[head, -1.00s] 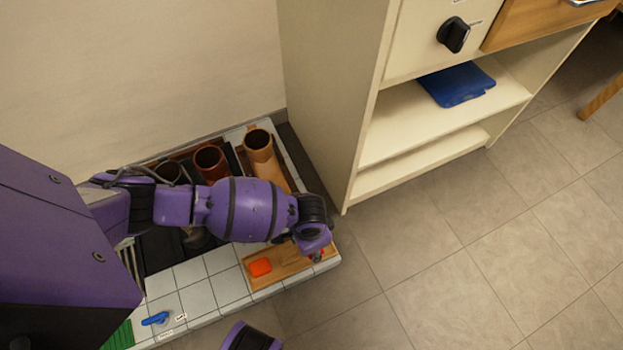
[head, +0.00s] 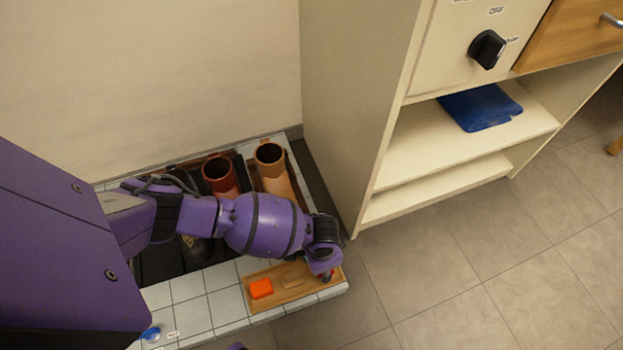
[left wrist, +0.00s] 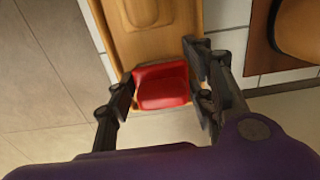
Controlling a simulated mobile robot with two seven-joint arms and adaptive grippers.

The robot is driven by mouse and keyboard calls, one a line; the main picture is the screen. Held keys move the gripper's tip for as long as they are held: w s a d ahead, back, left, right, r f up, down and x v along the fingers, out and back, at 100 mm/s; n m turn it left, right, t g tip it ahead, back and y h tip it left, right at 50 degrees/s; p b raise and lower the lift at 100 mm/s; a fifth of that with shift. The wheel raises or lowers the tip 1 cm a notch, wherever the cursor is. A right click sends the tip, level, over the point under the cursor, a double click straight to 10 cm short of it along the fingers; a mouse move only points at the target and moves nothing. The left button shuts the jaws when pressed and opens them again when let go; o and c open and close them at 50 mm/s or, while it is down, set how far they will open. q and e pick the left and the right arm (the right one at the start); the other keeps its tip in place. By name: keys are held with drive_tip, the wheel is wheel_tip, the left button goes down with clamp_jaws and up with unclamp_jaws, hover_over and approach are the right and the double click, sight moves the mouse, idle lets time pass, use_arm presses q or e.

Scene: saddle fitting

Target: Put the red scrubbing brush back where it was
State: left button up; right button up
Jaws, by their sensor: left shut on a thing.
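The red brush (left wrist: 162,87) is between the two fingers of my left gripper (left wrist: 163,88) in the left wrist view. The gripper is shut on it. The brush is at the near end of a wooden tray (left wrist: 178,45); I cannot tell whether it touches the tray. In the head view my left gripper (head: 327,275) points down at the right end of the tray (head: 265,306), and only a small bit of red shows there. My right gripper is not in view.
An orange block (head: 261,288) and a tan wooden piece (head: 293,281) are in the tray. The tray lies on a white tiled ledge (head: 205,312). A cream cabinet (head: 350,110) holding a blue folded item (head: 480,107) rises to the right.

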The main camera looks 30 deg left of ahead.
use_arm(q)
drive_tip(key=o, duration=1.4)
drive_tip(key=shift+o, duration=0.3)
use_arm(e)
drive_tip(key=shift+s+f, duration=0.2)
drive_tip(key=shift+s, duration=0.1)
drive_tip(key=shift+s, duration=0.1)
use_arm(q)
wheel_tip(320, 180, up, 11)
drive_tip(key=p, duration=0.6)
drive_tip(key=shift+s+r, duration=0.1)
drive_tip(key=shift+r, duration=0.55)
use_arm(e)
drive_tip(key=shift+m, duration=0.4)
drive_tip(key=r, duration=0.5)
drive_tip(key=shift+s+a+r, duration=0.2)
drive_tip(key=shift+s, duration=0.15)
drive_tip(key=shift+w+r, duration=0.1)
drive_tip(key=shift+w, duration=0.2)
